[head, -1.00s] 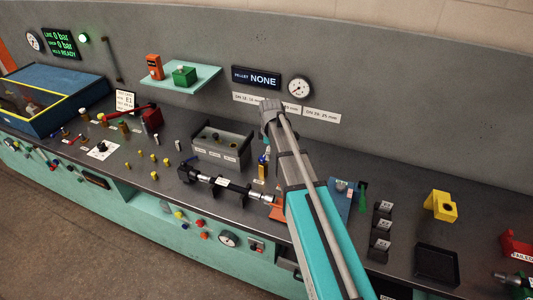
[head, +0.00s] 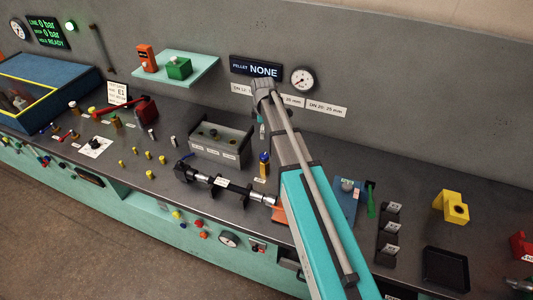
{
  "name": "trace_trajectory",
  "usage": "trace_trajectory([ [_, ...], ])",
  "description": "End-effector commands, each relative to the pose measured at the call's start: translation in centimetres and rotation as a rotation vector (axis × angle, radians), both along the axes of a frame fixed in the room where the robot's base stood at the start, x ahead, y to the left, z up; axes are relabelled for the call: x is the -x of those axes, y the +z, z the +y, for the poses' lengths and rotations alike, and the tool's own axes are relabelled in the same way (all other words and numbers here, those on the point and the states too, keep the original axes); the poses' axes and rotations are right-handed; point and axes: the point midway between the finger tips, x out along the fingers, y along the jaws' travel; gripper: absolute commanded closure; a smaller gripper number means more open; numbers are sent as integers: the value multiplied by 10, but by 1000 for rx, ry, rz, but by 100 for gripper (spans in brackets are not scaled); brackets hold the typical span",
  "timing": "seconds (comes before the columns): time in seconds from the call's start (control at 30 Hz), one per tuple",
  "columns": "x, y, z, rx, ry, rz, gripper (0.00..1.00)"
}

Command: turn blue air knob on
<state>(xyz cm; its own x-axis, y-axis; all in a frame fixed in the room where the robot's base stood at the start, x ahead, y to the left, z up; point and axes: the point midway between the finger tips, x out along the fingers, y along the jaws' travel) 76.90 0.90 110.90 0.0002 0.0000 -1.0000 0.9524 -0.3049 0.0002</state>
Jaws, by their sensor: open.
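I cannot tell for sure which part is the blue air knob. Small coloured knobs line the teal front panel, and one bluish knob (head: 183,225) sits near a yellow one below the bench edge at the centre. A small blue-topped yellow piece (head: 264,166) stands upright on the bench just left of my arm. My teal and grey arm reaches up from the bottom right over the bench. My gripper does not show.
A clamp fixture (head: 220,184) with a dark wheel lies along the front of the bench. A grey box (head: 220,143) stands behind it. A blue bin (head: 45,75) is at far left.

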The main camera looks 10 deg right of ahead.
Motion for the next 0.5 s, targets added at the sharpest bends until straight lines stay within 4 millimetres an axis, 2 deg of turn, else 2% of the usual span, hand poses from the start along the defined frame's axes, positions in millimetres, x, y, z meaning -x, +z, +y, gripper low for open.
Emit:
trace_trajectory([
  [0.27,0,-2,-8,0,-12,0,8],
  [0.5,0,-11,-9,0,-14,0,8],
])
